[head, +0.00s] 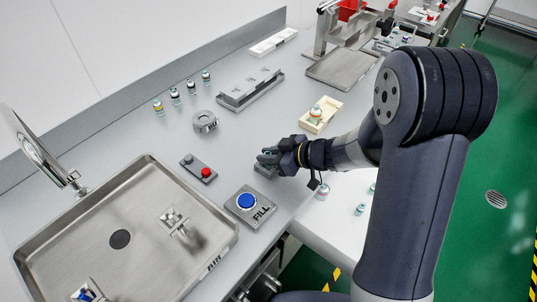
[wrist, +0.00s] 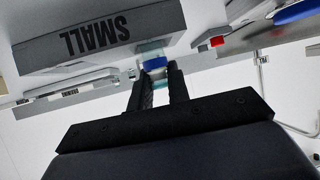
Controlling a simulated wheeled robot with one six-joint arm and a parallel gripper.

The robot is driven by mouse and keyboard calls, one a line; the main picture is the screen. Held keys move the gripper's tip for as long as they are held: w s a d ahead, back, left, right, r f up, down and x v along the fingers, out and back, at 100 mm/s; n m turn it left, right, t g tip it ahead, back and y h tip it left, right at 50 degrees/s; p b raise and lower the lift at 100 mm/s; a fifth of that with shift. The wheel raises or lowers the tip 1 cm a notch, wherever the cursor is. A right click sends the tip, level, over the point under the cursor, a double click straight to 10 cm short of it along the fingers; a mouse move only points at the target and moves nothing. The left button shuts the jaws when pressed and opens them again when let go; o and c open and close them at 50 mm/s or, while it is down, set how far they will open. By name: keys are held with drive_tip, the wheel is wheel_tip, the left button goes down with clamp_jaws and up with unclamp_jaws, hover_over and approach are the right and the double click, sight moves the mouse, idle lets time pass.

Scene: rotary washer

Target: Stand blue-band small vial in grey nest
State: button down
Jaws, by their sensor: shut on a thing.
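My gripper (head: 272,157) is over the worktop near its front edge, at the centre of the head view. In the wrist view my gripper (wrist: 157,80) is shut on the blue-band small vial (wrist: 154,62), a clear vial with a blue band between the fingertips. The vial is mostly hidden by the fingers in the head view. A grey block marked SMALL (wrist: 60,52), apparently the grey nest, is right beside the vial in the wrist view. In the head view part of the grey block (head: 264,171) shows under my gripper. Whether the vial touches it or sits in it I cannot tell.
A FILL pad with a blue button (head: 246,201), a red-button box (head: 199,169) and a sink (head: 150,165) lie to the left. A round grey fixture (head: 205,121) and several vials stand behind. A cream tray (head: 321,116) with a vial is beyond my gripper.

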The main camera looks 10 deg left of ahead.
drive_tip(key=shift+f, duration=0.15)
drive_tip(key=c, duration=1.3)
unclamp_jaws()
drive_tip(key=shift+c, duration=0.2)
drive_tip(key=shift+r, duration=0.25)
drive_tip(key=shift+s+d+r, duration=0.1)
drive_tip(key=shift+d+r, duration=0.1)
drive_tip(key=shift+d, duration=0.1)
drive_tip(key=p+v, duration=0.1)
drive_tip(key=v, duration=1)
drive_tip(key=shift+d, duration=0.2)
